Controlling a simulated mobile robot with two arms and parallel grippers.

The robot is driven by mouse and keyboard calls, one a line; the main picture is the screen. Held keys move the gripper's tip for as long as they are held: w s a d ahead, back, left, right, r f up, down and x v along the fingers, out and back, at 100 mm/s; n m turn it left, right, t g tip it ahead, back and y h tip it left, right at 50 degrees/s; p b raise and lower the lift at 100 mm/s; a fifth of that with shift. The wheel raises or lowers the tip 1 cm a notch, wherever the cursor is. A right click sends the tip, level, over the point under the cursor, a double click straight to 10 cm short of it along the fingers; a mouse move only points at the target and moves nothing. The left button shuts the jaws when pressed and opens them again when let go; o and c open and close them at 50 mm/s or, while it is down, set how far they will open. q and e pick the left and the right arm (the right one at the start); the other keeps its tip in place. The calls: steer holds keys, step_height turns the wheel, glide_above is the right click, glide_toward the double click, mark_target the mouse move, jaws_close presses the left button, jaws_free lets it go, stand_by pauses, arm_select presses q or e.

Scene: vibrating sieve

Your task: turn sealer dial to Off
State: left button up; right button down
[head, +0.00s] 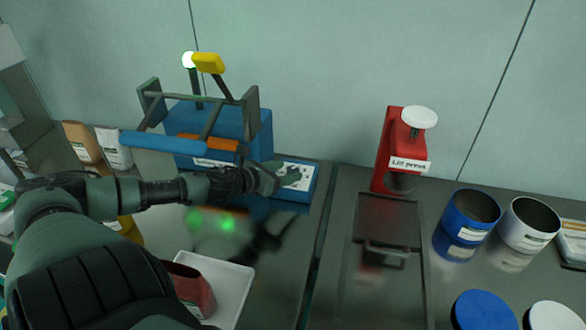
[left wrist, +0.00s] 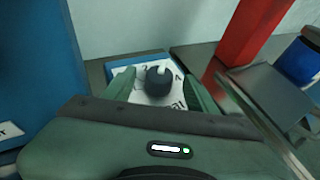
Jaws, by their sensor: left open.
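The sealer (head: 245,125) is a blue machine with an orange bar and grey frame at the back left. Its low blue side panel (head: 304,190) has a white label face. In the left wrist view the dial (left wrist: 158,82) is a dark round knob with a white mark on its top, standing on the white label (left wrist: 140,96). My left gripper (head: 272,178) is at the panel and hides part of it in the head view. In the left wrist view the gripper (left wrist: 160,74) is open, one finger on each side of the dial, with gaps visible. My right gripper is not in view.
A red lid press (head: 385,150) stands right of the sealer. Blue (head: 464,222) and white (head: 524,232) open cans stand further right. A white tray (head: 238,285) with a dark red pouch (head: 193,288) lies in front. Bags (head: 115,148) stand left behind my arm.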

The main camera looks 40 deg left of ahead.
mark_target(291, 170)
arm_select(q)
steer(key=shift+w+f, duration=0.15)
steer(key=shift+w, duration=0.55)
steer(key=shift+x, duration=1.15)
steer(key=shift+f, duration=0.1)
steer(key=shift+c, duration=0.4)
